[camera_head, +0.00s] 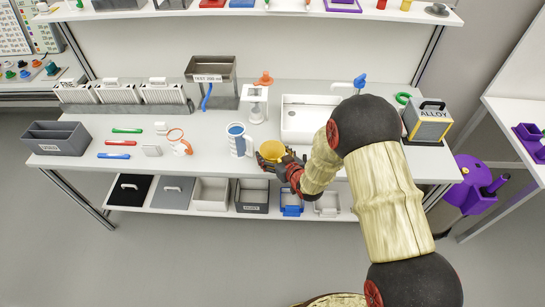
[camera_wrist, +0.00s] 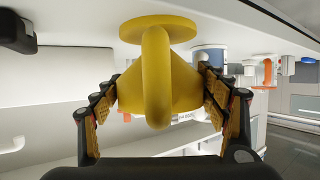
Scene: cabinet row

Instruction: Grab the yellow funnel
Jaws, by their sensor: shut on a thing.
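The yellow funnel (camera_head: 270,149) is at the front edge of the white workbench, just right of a blue-and-white cylinder (camera_head: 238,140). My gripper (camera_head: 283,162) reaches it from the front right. In the wrist view, the funnel (camera_wrist: 157,60) fills the middle, with a rounded yellow loop facing the camera. The finger pads of my gripper (camera_wrist: 160,92) press on its two sides, so the gripper is shut on it. In the head view, the fingers hide part of the funnel's lower right side. I cannot tell whether it touches the bench.
A white sink basin (camera_head: 305,137) lies behind my arm. A lower shelf (camera_head: 166,207) with trays runs below. An upper shelf (camera_head: 230,13) overhangs the back.

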